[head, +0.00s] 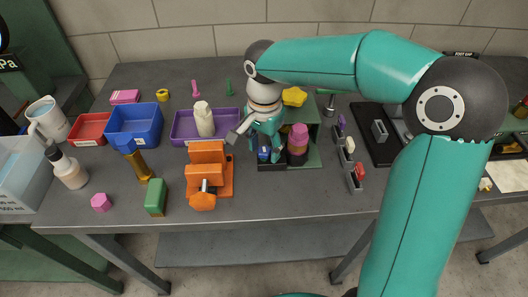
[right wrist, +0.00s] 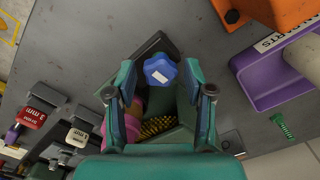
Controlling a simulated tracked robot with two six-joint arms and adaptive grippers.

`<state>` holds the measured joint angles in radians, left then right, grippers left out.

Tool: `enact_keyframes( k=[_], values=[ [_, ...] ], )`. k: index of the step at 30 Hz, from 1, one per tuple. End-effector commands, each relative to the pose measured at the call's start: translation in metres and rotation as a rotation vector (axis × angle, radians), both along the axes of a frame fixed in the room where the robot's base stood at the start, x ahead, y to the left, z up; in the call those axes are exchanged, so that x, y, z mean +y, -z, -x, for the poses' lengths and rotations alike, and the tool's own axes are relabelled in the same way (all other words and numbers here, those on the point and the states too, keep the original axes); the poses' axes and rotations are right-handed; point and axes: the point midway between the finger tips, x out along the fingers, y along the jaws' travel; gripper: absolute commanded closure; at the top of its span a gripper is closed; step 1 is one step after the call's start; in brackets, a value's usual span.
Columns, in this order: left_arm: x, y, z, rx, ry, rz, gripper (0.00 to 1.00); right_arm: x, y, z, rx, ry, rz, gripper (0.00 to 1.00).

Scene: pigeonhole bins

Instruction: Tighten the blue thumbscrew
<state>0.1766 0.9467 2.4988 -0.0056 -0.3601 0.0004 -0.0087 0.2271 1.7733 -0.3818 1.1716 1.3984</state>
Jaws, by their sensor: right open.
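The blue thumbscrew (right wrist: 160,70) has a lobed knob with a white mark on top. In the right wrist view it sits between the two fingers of my right gripper (right wrist: 161,80), with a gap on each side. In the head view the blue thumbscrew (head: 264,153) is partly hidden by my right gripper (head: 265,148), which points down over it. The gripper is open and holds nothing. The thumbscrew stands at a dark block (head: 271,167) beside a green holder (head: 313,157). What is under the knob is hidden. My left gripper is not in view.
An orange vise (head: 207,165) stands just left of the gripper, and a purple tray (head: 184,128) behind it. A pink-topped cylinder (head: 298,140) stands close on the right. Small labelled blocks (head: 350,160) lie further right. The table front is mostly clear.

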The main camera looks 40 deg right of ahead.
Motion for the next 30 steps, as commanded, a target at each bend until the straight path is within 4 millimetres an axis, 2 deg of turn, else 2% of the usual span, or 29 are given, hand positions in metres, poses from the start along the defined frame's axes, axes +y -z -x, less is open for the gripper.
enact_keyframes(
  k=[5,18,30],
  values=[
    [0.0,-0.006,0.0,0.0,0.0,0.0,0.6,0.0,-0.007,0.0,0.0,-0.001,0.0,0.47],
    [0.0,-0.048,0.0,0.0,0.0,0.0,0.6,0.0,-0.057,0.0,0.0,-0.002,0.0,0.47],
    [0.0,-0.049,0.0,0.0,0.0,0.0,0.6,0.001,-0.06,0.0,0.0,-0.002,-0.001,0.47]
  ],
)
